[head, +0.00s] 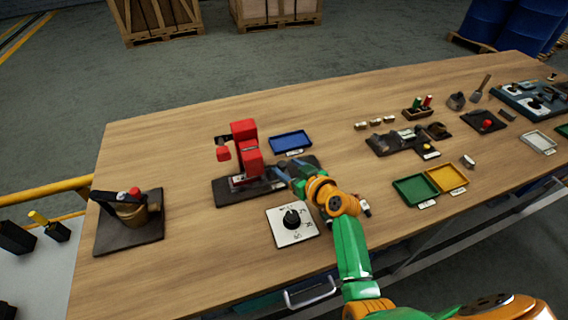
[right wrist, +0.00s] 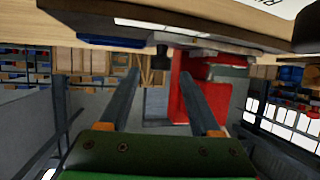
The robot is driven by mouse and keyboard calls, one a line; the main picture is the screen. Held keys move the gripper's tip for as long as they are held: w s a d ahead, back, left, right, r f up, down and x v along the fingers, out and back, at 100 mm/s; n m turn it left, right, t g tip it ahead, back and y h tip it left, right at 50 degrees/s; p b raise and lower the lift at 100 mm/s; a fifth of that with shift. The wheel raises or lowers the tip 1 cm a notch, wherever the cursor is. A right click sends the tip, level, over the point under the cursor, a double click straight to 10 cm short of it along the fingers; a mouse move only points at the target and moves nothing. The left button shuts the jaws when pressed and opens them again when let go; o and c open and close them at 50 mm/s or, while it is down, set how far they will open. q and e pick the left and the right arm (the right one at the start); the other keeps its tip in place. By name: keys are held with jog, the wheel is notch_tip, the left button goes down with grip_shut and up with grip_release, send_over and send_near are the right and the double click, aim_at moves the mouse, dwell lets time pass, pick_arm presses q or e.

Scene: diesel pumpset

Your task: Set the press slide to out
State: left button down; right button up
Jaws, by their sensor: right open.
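The red press (head: 247,160) stands on a dark base plate (head: 228,191) in the left middle of the table. A pale metal strip (head: 240,181) shows at its foot; I cannot tell for sure whether it is the slide, or its position. My right gripper (head: 281,172) is over the right part of the base plate, just right of the press. In the right wrist view, its two fingers (right wrist: 160,76) are apart with nothing held between them. The red press (right wrist: 188,95) shows beyond them, partly behind the right finger. My left gripper is out of view.
A dial panel with a black knob (head: 291,218) lies just in front of the press. A blue tray (head: 291,141) lies behind it. Green (head: 414,189) and yellow (head: 447,177) trays lie to the right. A dark-based fixture (head: 128,222) stands at the left end. Bare table lies between it and the press.

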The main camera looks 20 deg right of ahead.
jog(key=shift+x, duration=1.2)
jog(key=shift+s, duration=0.2)
jog(key=c, duration=0.3)
grip_shut()
jog(key=shift+d, duration=0.1)
